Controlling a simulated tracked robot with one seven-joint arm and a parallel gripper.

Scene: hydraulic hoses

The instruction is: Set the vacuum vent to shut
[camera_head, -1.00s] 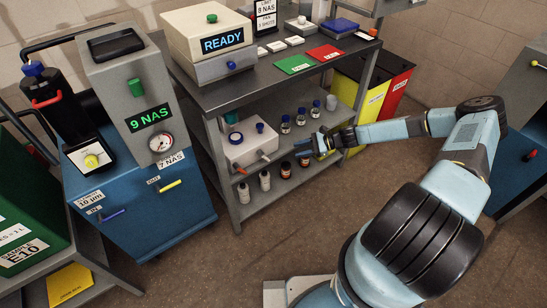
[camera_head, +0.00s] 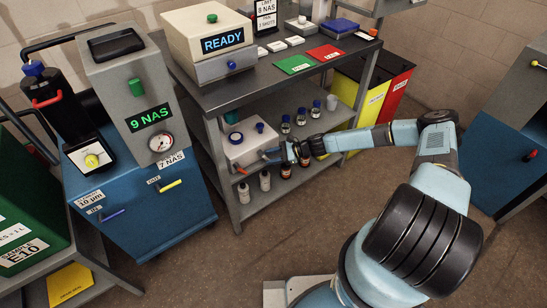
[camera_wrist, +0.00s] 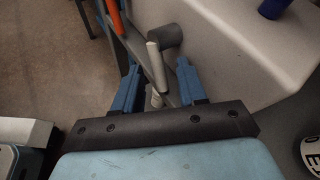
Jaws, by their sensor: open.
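A white box (camera_head: 238,150) stands on the shelf under the bench, with two levers on its front; it also shows in the wrist view (camera_wrist: 225,50). One is a grey lever (camera_wrist: 154,60) on a round dark grey hub (camera_wrist: 165,37). The other is an orange lever (camera_wrist: 115,15), left of it, also seen in the head view (camera_head: 241,170). I cannot read which is the vacuum vent. My gripper (camera_wrist: 157,68) is open, with its blue fingers on either side of the grey lever. Contact cannot be told. In the head view my gripper (camera_head: 275,155) is at the box's front right.
Several small bottles (camera_head: 286,170) stand on the shelf close to my gripper. A dark blue knob (camera_wrist: 272,8) is on the box. The bench (camera_head: 270,85) is above, with a shelf post at the left. Open floor (camera_head: 300,230) lies in front.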

